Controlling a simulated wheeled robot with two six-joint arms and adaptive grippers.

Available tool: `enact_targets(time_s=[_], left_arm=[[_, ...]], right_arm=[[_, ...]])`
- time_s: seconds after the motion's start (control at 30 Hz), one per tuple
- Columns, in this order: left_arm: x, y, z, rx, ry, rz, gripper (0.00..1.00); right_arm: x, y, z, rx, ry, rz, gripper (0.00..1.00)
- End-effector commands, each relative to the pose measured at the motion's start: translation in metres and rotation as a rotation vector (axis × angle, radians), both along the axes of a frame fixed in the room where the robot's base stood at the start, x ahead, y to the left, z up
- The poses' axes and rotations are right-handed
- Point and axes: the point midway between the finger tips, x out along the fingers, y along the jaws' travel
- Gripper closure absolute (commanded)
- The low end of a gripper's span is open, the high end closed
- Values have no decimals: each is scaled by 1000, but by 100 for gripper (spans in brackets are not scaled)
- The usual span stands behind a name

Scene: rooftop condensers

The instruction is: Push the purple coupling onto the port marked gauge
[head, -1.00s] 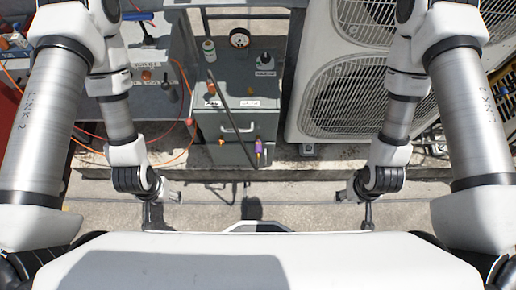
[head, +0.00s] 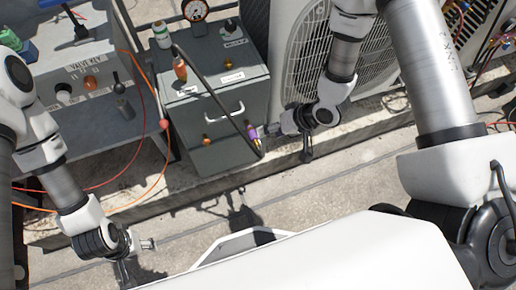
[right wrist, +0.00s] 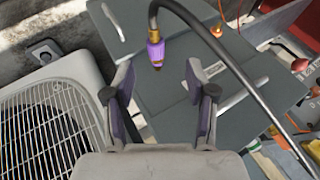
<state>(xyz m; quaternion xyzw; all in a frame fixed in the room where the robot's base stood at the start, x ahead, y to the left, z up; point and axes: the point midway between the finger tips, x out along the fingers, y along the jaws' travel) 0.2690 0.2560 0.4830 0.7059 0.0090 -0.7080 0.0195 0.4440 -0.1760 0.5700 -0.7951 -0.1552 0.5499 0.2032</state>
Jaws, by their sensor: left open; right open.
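The purple coupling (head: 252,133) hangs at the end of a dark hose in front of the grey cabinet (head: 213,150). It also shows in the right wrist view (right wrist: 156,50), with a brass tip, ahead of and between the fingers. My right gripper (head: 270,130) is open beside the coupling, just to its right; nothing is held. Its open fingers also show in the right wrist view (right wrist: 160,88). My left gripper (head: 149,244) is open and empty, low at the left. The labels on the cabinet top are too small to read, so I cannot tell which port is marked gauge.
A round dial (head: 195,10) and a green-and-white bottle (head: 161,33) stand at the back of the cabinet. The condenser (head: 296,60) is close to the right arm. A grey bench (head: 75,125) with orange and red hoses is at the left. The concrete floor in front is clear.

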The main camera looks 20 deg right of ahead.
Motion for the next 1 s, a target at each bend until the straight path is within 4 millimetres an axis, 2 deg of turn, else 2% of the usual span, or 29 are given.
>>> enact_targets(time_s=[0.03,0.23,0.5,0.6,0.9,0.97,1.0], left_arm=[[0,0,-17,0,-1,-1,41],[1,0,-17,0,-2,-2,41],[0,0,-29,0,-1,-1,41],[0,0,-31,0,-1,-1,41],[0,0,-31,0,-1,-1,41],[0,0,-31,0,-1,-1,41],[0,0,-31,0,-1,-1,41]], right_arm=[[5,-1,-12,1,-13,-3,44],[11,4,-16,-1,-20,-3,44],[28,27,-56,-2,-20,-1,44],[33,33,-65,0,-20,-3,44],[35,36,-68,0,-21,-4,44],[35,36,-68,0,-21,-4,61],[35,36,-68,0,-21,-4,76]])
